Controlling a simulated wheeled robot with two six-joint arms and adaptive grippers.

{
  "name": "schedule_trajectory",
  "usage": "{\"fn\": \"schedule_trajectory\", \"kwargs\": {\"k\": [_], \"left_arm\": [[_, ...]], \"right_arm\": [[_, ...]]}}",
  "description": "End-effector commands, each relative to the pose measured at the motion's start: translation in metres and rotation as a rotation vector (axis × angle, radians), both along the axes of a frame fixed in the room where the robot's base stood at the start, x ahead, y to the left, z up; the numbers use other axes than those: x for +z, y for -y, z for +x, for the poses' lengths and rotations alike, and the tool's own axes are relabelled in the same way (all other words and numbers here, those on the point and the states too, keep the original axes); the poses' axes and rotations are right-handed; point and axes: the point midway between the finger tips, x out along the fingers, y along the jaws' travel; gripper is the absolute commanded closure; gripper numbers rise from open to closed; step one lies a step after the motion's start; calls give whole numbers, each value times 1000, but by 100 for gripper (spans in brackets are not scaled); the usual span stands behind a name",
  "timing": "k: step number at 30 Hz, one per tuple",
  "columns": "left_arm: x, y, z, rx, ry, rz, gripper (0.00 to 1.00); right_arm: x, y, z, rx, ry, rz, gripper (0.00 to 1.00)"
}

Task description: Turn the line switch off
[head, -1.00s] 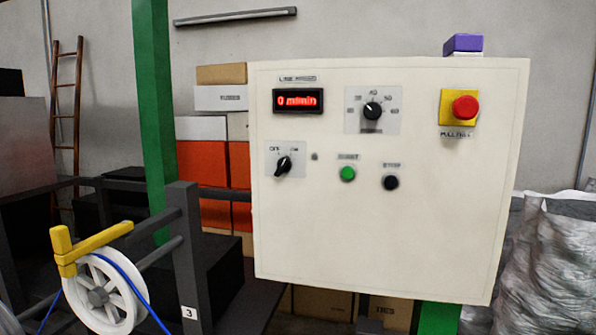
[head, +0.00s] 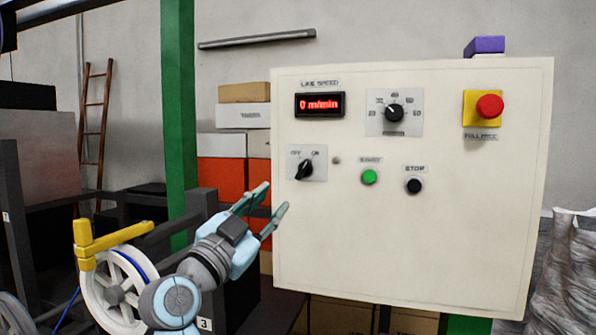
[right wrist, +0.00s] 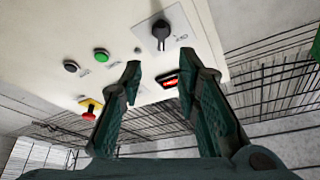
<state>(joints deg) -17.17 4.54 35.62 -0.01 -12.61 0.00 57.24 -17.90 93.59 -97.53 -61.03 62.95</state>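The line switch (head: 304,170) is a black rotary knob on a pale plate at the left of the cream control panel (head: 400,245). OFF is printed at its upper left and ON at its upper right; its handle appears tilted toward ON. My right gripper (head: 275,196) is open and empty, below and left of the switch, apart from it. In the right wrist view the switch (right wrist: 161,33) shows beyond and between the open fingertips (right wrist: 160,60). My left gripper is not in view.
The panel also carries a speed display (head: 319,104) reading 0 m/min, a speed dial (head: 394,113), a green start button (head: 369,177), a black stop button (head: 414,186) and a red stop mushroom (head: 489,106). A cable reel (head: 100,290) and green post (head: 179,120) stand left.

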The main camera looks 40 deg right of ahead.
Motion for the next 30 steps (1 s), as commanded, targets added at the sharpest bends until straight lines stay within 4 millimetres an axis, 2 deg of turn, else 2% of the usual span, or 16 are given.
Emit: {"fn": "schedule_trajectory", "kwargs": {"k": [1, 3, 6, 10, 16, 24, 25, 30], "left_arm": [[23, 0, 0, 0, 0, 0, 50], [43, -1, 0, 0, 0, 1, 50], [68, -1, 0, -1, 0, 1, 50], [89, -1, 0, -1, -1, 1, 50], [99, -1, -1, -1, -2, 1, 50], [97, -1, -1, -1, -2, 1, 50], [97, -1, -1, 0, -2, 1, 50], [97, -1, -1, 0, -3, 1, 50]], "right_arm": [[17, 11, 4, -4, -2, -4, 70], [27, 29, 12, -6, -4, -6, 70], [37, 56, 23, -5, -7, -6, 70], [44, 84, 35, -2, -6, -6, 70], [45, 103, 45, 0, -6, -4, 70], [42, 106, 46, 1, -6, -3, 70], [42, 106, 46, 1, -6, -3, 72], [42, 106, 46, 1, -6, -3, 99]]}}
